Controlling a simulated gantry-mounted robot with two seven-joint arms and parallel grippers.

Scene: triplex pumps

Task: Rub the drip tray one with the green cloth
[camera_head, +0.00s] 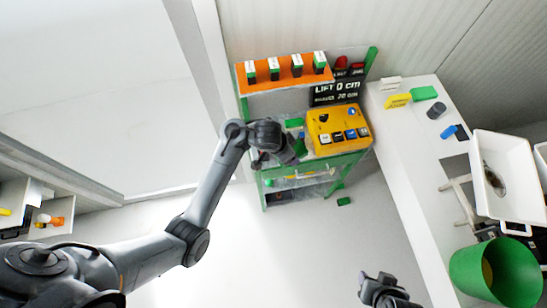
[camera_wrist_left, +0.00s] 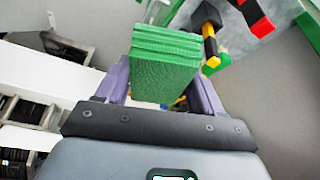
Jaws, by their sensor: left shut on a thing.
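My left gripper (camera_head: 285,152) reaches over the green cart. In the left wrist view it is shut on the green cloth (camera_wrist_left: 165,65), a thick, layered green block between the two purple-grey fingers. A small green patch (camera_head: 299,143) shows beside this gripper in the head view, which may be the same cloth. My right gripper (camera_head: 385,288) is at the bottom edge of the head view, over the floor; its jaws are not clear. No label for drip tray one is readable. A white tray (camera_head: 483,150) with a dark patch inside sits at the right; I cannot tell if it is that tray.
A yellow control box (camera_head: 336,126) stands on the green cart (camera_head: 345,162), under an orange shelf (camera_head: 284,77). The middle floor is mostly clear.

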